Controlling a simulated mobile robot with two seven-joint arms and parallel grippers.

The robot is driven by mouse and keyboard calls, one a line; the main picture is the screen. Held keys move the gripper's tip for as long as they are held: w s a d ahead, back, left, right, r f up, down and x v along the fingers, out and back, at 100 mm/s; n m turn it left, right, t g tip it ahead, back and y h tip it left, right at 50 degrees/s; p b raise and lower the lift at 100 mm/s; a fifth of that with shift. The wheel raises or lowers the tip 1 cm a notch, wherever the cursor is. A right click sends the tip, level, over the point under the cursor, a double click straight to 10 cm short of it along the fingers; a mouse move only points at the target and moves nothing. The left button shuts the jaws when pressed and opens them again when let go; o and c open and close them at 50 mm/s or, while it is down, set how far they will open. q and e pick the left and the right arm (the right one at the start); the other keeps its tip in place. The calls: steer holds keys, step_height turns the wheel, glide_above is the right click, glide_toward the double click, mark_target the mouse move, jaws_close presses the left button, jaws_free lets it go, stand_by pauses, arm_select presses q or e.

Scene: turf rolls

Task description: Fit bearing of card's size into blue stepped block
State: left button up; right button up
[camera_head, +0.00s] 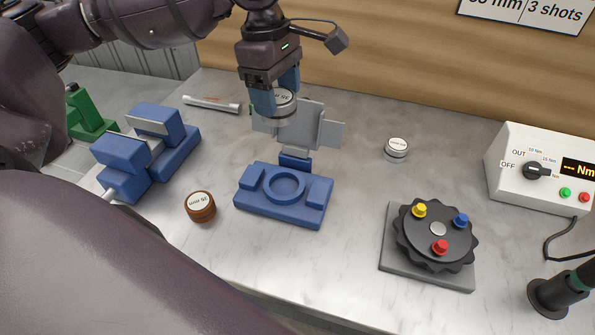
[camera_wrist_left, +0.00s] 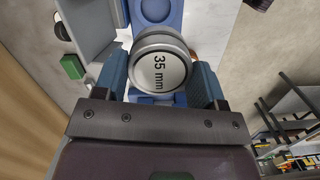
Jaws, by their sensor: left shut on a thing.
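My left gripper (camera_head: 276,98) is shut on a silver bearing (camera_head: 283,103) and holds it above the bench, behind the blue stepped block. In the left wrist view the bearing (camera_wrist_left: 160,72) sits between the fingers, its face reading "35 mm". The blue stepped block (camera_head: 246,203) has an empty round recess and raised steps on both sides; part of it shows in the left wrist view (camera_wrist_left: 172,14). The card (camera_head: 530,12) on the back wall is cut off at the top; it reads "mm" and "3 shots", its number partly hidden. My right gripper is not in view.
A brown bearing (camera_head: 201,208) stands left of the block, another silver bearing (camera_head: 397,152) to the right. A grey bracket (camera_head: 322,128) stands behind the block. A blue vise (camera_head: 124,172), a knobbed black dial (camera_head: 420,255) and a torque box (camera_head: 513,178) surround it.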

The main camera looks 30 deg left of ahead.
arm_select(q)
steer(key=shift+w, duration=0.25)
steer(key=shift+f, duration=0.4)
step_height(320, 180, down, 19)
steer(key=b, duration=0.4)
steer(key=shift+f, duration=0.1)
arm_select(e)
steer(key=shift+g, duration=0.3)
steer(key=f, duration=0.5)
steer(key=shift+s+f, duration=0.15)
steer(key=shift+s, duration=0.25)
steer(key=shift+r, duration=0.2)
arm_select(q)
steer(key=o, duration=1.1)
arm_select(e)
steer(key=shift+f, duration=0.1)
arm_select(q)
steer(key=shift+o, duration=0.2)
